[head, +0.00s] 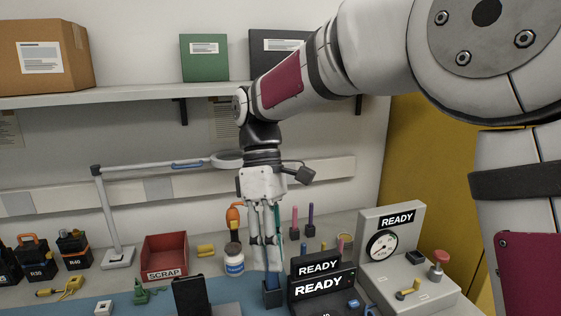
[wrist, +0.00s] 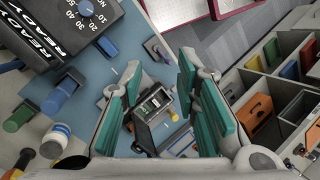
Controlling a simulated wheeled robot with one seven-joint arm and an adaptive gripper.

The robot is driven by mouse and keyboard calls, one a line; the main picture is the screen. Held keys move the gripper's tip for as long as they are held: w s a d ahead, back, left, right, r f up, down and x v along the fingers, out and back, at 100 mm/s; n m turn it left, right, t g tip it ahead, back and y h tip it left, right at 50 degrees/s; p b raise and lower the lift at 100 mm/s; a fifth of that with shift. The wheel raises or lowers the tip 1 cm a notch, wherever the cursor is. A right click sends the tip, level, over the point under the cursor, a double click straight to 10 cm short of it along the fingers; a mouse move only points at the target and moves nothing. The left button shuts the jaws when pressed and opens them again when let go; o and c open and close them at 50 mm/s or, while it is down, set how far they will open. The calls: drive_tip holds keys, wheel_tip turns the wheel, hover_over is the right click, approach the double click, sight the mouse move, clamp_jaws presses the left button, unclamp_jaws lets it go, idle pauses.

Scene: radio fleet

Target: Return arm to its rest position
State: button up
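My gripper (head: 265,235) hangs pointing down over the workbench in the middle of the head view, with my arm reaching in from the upper right. In the wrist view, the two teal-padded fingers (wrist: 162,95) stand wide apart with nothing held between them. Beyond them, a dark handheld device with a small lit screen (wrist: 153,106) lies lower down over the blue mat (wrist: 150,62). It is apart from the pads as far as I can tell. The rest position itself is not marked in either view.
Black READY units (head: 321,283) stand just right of my gripper, and a grey READY tester with a dial (head: 405,225) is farther right. A red SCRAP bin (head: 165,257), a lamp arm (head: 150,166) and a white bottle (head: 234,263) are to the left. A shelf (head: 130,97) crosses behind.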

drive_tip(key=s+d+r+m+t+p, duration=0.1)
drive_tip(key=s+d+r+m+t, duration=0.15)
drive_tip(key=s+d+m, duration=0.35)
drive_tip(key=s+d+r+m+t, duration=0.2)
drive_tip(key=s+d+r, duration=0.1)
drive_tip(key=d, duration=0.4)
drive_tip(key=s+d+f+m+t+y+p, duration=0.1)
drive_tip(key=s+d+m+t, duration=0.3)
drive_tip(key=s, duration=0.5)
drive_tip(key=d+f+m, duration=0.1)
drive_tip(key=d+m, duration=0.1)
drive_tip(key=d, duration=0.1)
drive_tip(key=shift+s+d+f, duration=0.3)
drive_tip(key=shift+s+d, duration=0.05)
